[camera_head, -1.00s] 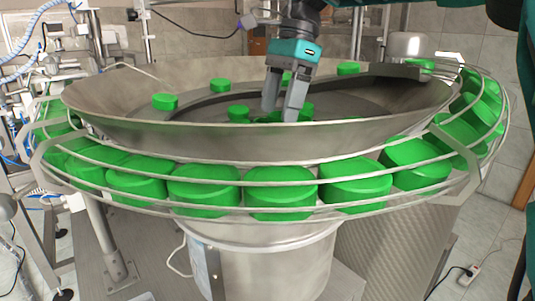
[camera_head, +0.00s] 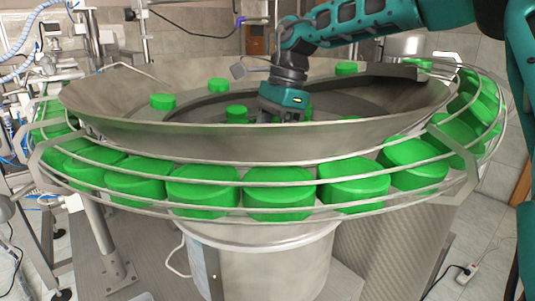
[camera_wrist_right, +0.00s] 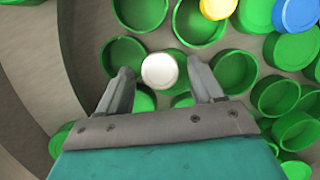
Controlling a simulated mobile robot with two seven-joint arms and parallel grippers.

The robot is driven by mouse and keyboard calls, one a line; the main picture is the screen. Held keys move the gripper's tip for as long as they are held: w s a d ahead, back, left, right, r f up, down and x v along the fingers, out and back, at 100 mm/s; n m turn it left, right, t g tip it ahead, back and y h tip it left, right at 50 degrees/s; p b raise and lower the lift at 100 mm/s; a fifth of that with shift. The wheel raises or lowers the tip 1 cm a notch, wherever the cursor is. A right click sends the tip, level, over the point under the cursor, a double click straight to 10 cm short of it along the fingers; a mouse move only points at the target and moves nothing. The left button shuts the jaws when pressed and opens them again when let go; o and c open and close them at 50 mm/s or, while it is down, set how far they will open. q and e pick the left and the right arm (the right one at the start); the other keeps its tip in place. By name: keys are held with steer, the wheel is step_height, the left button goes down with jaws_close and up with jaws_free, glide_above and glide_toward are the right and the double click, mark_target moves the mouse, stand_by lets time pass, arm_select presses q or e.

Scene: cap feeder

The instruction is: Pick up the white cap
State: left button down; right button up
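The white cap (camera_wrist_right: 159,70) shows in the right wrist view, lying among green caps in the feeder bowl. My right gripper (camera_wrist_right: 160,74) is open, with one finger on each side of the white cap near the fingertips. I see gaps between the cap and both fingers; I cannot tell the height difference. In the head view my right gripper (camera_head: 284,116) points down into the bowl (camera_head: 400,105), and its fingertips are hidden behind the near rim. The white cap is hidden in the head view. My left gripper is not in view.
Green caps (camera_wrist_right: 235,70) crowd close around the fingers. A yellow cap (camera_wrist_right: 217,6) and a blue cap (camera_wrist_right: 296,12) lie further off. The bowl's raised wall stands left in the wrist view. A wire-railed outer track holds large green caps (camera_head: 280,195).

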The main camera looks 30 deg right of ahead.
steer(key=c, duration=0.9)
steer(key=shift+c, duration=0.2)
steer(key=shift+r, duration=0.15)
step_height(320, 180, up, 19)
steer(key=shift+a+f, duration=0.1)
steer(key=shift+r, duration=0.45)
